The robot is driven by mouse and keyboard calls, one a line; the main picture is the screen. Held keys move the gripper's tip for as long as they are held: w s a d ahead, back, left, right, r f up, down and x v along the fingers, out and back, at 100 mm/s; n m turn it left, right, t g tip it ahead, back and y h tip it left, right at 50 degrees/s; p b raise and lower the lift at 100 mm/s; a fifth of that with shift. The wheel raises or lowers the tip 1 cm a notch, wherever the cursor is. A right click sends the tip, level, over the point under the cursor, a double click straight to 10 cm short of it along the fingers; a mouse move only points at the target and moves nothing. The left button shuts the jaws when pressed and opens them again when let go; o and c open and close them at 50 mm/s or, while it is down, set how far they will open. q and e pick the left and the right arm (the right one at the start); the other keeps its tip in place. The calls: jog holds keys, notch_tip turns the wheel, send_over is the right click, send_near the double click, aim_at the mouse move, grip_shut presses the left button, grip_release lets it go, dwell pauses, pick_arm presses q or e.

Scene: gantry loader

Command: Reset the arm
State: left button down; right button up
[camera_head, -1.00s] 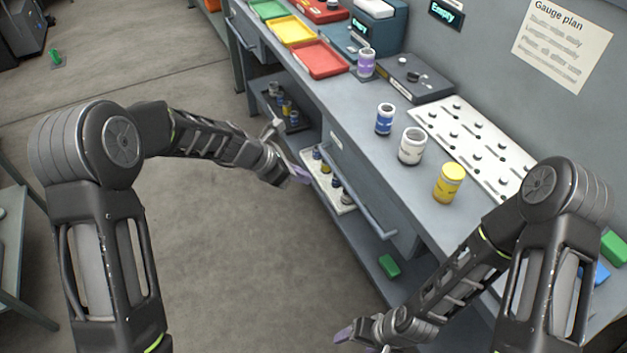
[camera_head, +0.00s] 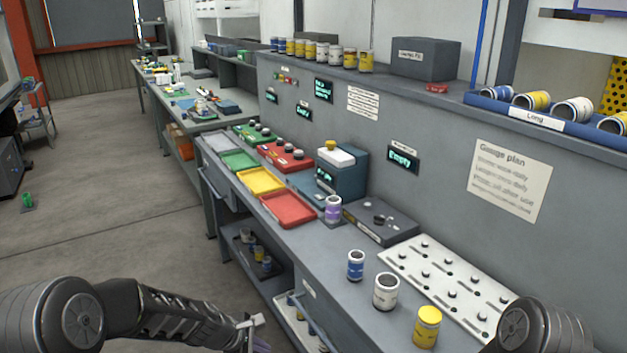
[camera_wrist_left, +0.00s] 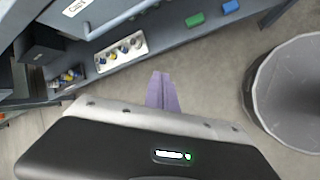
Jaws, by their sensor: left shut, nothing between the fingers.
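My left arm comes in at the lower left of the head view, and its wrist is near the bench's front edge. The fingers of my left gripper are mostly cut off by the bottom edge there. In the left wrist view my left gripper (camera_wrist_left: 162,92) shows purple fingers pressed together with nothing between them, above the floor. Of my right arm only a joint shows at the lower right of the head view; its gripper is out of view.
The bench (camera_head: 325,265) runs along my right. A white pegged board (camera_head: 450,284) lies behind. The floor at left is open.

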pick_arm(q)
jog(key=s+f+m+g+y, duration=0.1)
jog(key=s+f+m+y, duration=0.1)
jog(key=s+f+m, duration=0.8)
jog(key=s+d+f+m+g, duration=0.1)
jog(key=s+f+m, duration=0.1)
jog(key=s, duration=0.5)
jog(key=s+d+f+m+g+h, duration=0.1)
jog(key=s+d+f, duration=0.1)
jog(key=s, duration=0.5)
jog(key=s+d+f+m+g, duration=0.1)
jog(key=s+d+f+m, duration=0.1)
jog(key=s, duration=0.5)
jog(key=shift+d+f+m+h, duration=0.25)
jog(key=shift+f+m+h, duration=0.05)
jog(key=shift+f, duration=0.2)
